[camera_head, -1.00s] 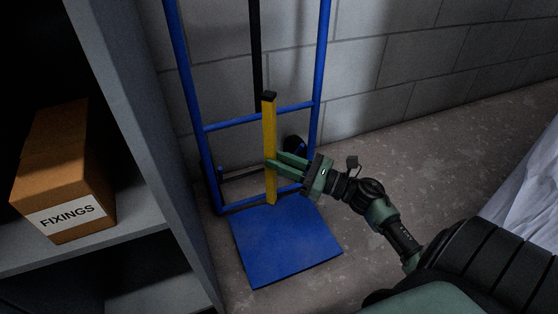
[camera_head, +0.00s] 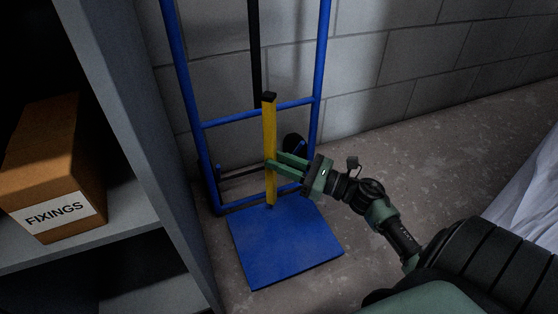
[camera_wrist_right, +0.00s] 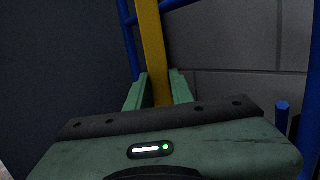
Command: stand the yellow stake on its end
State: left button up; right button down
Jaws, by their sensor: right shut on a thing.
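The yellow stake (camera_head: 269,140) with a dark cap on top stands upright, or nearly so, in the head view. Its lower end is at the back part of the blue plate (camera_head: 285,245) of a hand truck; I cannot tell whether it touches the plate. My right gripper (camera_head: 275,163) is shut on the stake around its middle, coming in from the right. In the right wrist view the stake (camera_wrist_right: 152,50) rises between the two green fingers (camera_wrist_right: 154,92). My left gripper is in neither view.
The blue hand truck frame (camera_head: 202,150) stands behind the stake, against a grey block wall (camera_head: 390,60). A grey shelf (camera_head: 135,130) on the left holds a cardboard box (camera_head: 50,165) marked FIXINGS. Bare floor (camera_head: 450,145) lies to the right, and a whitish sheet (camera_head: 525,200) is at the right edge.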

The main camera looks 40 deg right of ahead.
jog(key=shift+f+b, duration=1.9)
jog(key=shift+f, duration=0.7)
jog(key=shift+f, duration=0.35)
jog(key=c, duration=0.8)
grip_release()
jog(key=shift+f, duration=0.1)
send_near(275, 176)
jog(key=shift+s+d+f, duration=0.3)
jog(key=shift+s+d, duration=0.1)
dwell(0.9)
